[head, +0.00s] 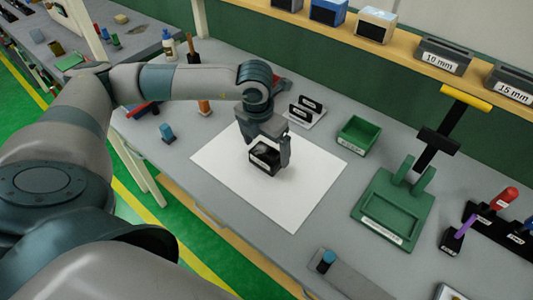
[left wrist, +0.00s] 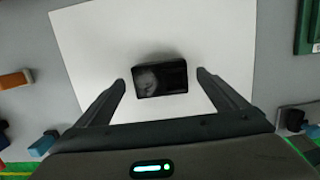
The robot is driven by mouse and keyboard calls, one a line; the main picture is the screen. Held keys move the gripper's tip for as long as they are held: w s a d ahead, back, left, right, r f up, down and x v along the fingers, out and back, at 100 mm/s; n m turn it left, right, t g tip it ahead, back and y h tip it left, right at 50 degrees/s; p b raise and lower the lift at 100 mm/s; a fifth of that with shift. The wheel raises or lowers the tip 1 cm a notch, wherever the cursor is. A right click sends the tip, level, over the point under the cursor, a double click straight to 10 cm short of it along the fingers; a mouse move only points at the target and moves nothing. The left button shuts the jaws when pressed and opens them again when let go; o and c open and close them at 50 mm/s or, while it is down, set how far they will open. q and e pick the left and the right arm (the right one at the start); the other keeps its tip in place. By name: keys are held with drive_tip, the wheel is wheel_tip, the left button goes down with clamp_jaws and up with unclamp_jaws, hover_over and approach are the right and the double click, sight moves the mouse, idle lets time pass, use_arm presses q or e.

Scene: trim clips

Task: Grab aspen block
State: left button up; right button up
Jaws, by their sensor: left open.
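A small dark block (head: 263,160) with a pale label on its front sits on the white sheet (head: 300,208). I cannot read the label, so I cannot tell if it is the aspen block. My left gripper (head: 270,150) is directly over it, pointing down, and partly hides it in the head view. In the left wrist view the dark block (left wrist: 161,79) lies between the open fingers (left wrist: 161,82), with a gap on each side. My right gripper is not in view.
A green bin (head: 359,136), a rack with dark upright pieces (head: 306,108) and a green press stand (head: 398,205) are right of the sheet. A blue block (head: 167,132) stands left. A wooden shelf (head: 400,52) with labelled boxes runs along the back.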

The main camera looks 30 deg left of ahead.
use_arm(q)
drive_tip(key=shift+w+f, duration=0.1)
drive_tip(key=shift+f, duration=0.6)
drive_tip(key=c, duration=1.2)
drive_tip(key=shift+c, duration=0.2)
drive_tip(key=shift+r, duration=0.15)
